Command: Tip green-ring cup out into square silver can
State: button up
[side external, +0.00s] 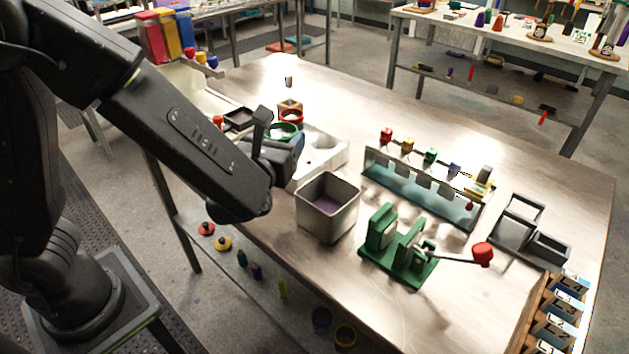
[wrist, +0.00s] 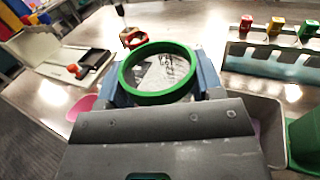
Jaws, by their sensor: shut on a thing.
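The green-ring cup (wrist: 160,98) is between the blue-grey fingers of my gripper (wrist: 163,82) in the wrist view. Its thick green rim faces the camera and the inside looks pale and glassy; I cannot tell what it holds. In the side view its green rim (side external: 285,130) shows behind my gripper (side external: 284,148), looking about upright. The square silver can (side external: 316,217) stands on the table, open at the top, with a purple inside, nearer the side camera and right of my gripper. A grey edge of the can (wrist: 270,112) shows at the lower right of the wrist view, partly hidden by my gripper.
A white holder with round openings (side external: 328,155) lies behind the can. A red-ring cup (side external: 291,116) and a dark tray (side external: 240,119) are beyond my gripper. A green lever press (side external: 400,245) and a clear rack (side external: 420,190) stand right of the can.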

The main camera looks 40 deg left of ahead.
jog(key=w+d+r+n+g+y, duration=0.25)
jog(key=d+n+y, duration=0.2)
jog(key=d, duration=0.55)
jog(key=s+d+f+n+g+y, duration=0.1)
jog(key=d+g+y, duration=0.1)
jog(key=d, duration=0.3)
jog(key=s+d+f+n+g+y, duration=0.2)
jog(key=d+g, duration=0.2)
jog(key=d, duration=0.2)
jog(key=shift+d, duration=0.2)
jog(key=shift+a+n, duration=0.1)
jog(key=shift+n, duration=0.15)
jog(key=w+a+n+g+h, duration=0.1)
jog(key=a+g+h, duration=0.2)
jog(key=a+h, duration=0.2)
jog(key=shift+w+a+f+h, duration=0.25)
jog(key=shift+a+f+h, duration=0.15)
jog(key=shift+h, duration=0.45)
jog(key=shift+a+f+h, duration=0.25)
jog(key=shift+f+h, duration=0.1)
jog(key=shift+h, duration=0.25)
